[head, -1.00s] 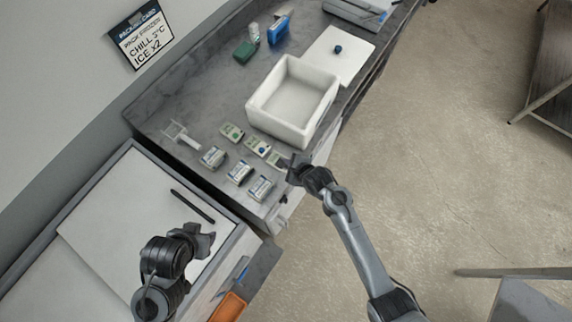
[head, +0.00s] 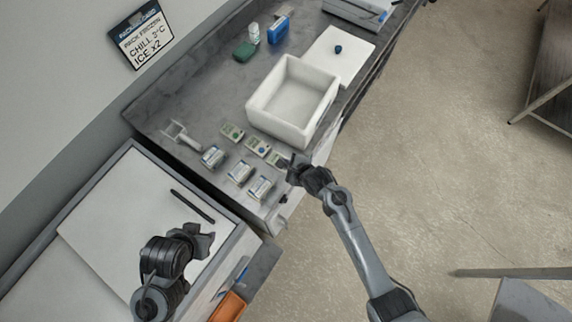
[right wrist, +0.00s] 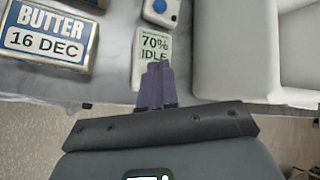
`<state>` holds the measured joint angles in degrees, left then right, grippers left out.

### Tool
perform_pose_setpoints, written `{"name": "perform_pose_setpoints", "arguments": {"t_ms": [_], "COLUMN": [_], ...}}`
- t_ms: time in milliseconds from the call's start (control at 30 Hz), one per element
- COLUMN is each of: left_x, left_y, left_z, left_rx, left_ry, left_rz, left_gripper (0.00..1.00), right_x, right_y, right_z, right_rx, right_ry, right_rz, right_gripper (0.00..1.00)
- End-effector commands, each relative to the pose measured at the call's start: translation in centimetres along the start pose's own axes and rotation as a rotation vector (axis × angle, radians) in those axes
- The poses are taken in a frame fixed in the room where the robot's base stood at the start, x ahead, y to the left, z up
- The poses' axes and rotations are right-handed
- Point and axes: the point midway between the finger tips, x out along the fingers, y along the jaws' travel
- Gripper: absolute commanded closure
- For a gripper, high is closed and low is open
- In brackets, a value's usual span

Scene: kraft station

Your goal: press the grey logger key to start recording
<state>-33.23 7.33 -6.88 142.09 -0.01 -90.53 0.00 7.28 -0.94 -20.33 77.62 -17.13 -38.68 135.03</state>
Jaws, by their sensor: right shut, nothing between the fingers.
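The nearest of three small white loggers (head: 276,159) lies on the grey bench, next to my right gripper (head: 290,162). In the right wrist view this logger (right wrist: 153,43) reads "70% IDLE". My right gripper there (right wrist: 155,75) is shut and empty, its fingertips over the logger's near end. They hide that end, so the grey key is not visible, and I cannot tell whether they touch it. A second logger with a blue key (right wrist: 161,10) sits just beyond. My left gripper (head: 203,240) is over the white-topped side surface; its jaw opening is unclear.
A white open box (head: 262,119) stands close beside the loggers. Several labelled butter packs (head: 260,188) lie on the other side; one (right wrist: 46,38) reads "BUTTER 16 DEC". A white scoop-like tool (head: 183,136) lies at the far left. The bench's front edge runs under my right gripper.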

Motion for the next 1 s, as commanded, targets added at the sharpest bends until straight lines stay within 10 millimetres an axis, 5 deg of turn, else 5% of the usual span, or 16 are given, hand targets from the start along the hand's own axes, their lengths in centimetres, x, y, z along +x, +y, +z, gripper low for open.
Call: {"name": "perform_pose_setpoints", "arguments": {"t_ms": [1000], "left_x": [0.01], "left_y": [0.18], "left_z": [-0.04], "left_rx": [-0.008], "left_ry": [0.001], "left_rz": [0.006], "left_gripper": [0.57], "right_x": [0.76], "right_y": [0.57], "right_z": [-0.54], "right_rx": [0.002], "right_ry": [0.000], "right_rz": [0.000], "right_gripper": [1.00]}}
